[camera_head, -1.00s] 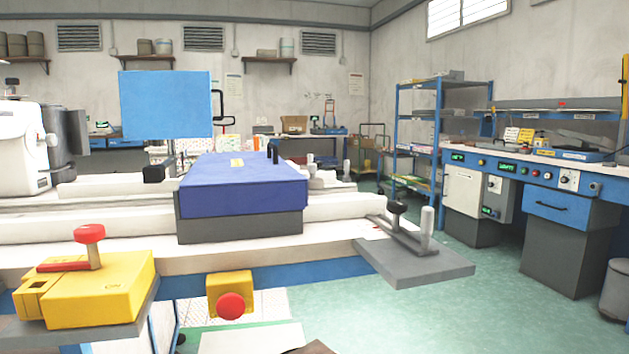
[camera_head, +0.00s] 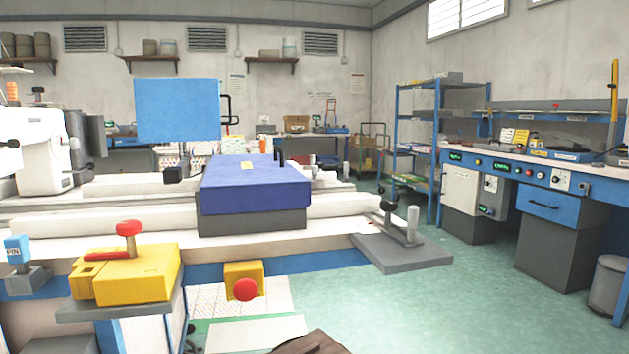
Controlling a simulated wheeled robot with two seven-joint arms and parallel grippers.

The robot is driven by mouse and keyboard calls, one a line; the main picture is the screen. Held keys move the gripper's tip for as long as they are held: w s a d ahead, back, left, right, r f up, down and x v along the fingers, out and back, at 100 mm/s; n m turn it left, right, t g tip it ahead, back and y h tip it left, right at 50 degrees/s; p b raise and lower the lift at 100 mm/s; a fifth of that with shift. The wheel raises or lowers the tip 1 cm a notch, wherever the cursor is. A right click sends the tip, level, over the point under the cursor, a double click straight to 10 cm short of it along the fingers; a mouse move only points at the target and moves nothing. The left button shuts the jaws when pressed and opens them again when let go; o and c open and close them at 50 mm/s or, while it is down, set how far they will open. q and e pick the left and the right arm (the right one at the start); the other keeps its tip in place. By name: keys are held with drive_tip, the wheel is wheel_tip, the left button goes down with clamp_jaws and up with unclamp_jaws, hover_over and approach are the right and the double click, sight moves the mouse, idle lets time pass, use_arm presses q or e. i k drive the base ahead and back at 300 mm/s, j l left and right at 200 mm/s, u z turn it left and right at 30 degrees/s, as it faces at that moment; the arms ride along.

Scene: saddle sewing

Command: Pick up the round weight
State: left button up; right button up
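I cannot make out a round weight for certain in the head view. A grey flat base (camera_head: 402,254) with a black-knobbed lever and a pale upright post sits at the right end of the white sewing table (camera_head: 335,243). A blue-topped block (camera_head: 255,184) rests on the table's middle. Neither my left nor my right gripper is in view.
A yellow box with a red knob (camera_head: 128,277) is at the front left, beside a small blue device (camera_head: 18,249). A white sewing machine (camera_head: 42,150) stands behind. A blue workbench (camera_head: 545,207) lines the right. Green floor (camera_head: 440,310) is clear between. A brown object (camera_head: 312,343) shows at the bottom edge.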

sight(316, 183)
drive_tip(key=k+l+z, duration=0.1)
drive_tip(key=z, duration=1.25)
drive_tip(key=i+z, duration=0.25)
drive_tip(key=i, duration=1.9)
drive_tip(key=i+u, duration=0.2)
drive_tip(key=i, duration=0.25)
drive_tip(key=i+l+u, duration=0.2)
drive_tip(key=i, duration=0.25)
drive_tip(key=i+l+u, duration=0.2)
drive_tip(key=i, duration=0.25)
drive_tip(key=i+l+u, duration=0.2)
drive_tip(key=i, duration=0.25)
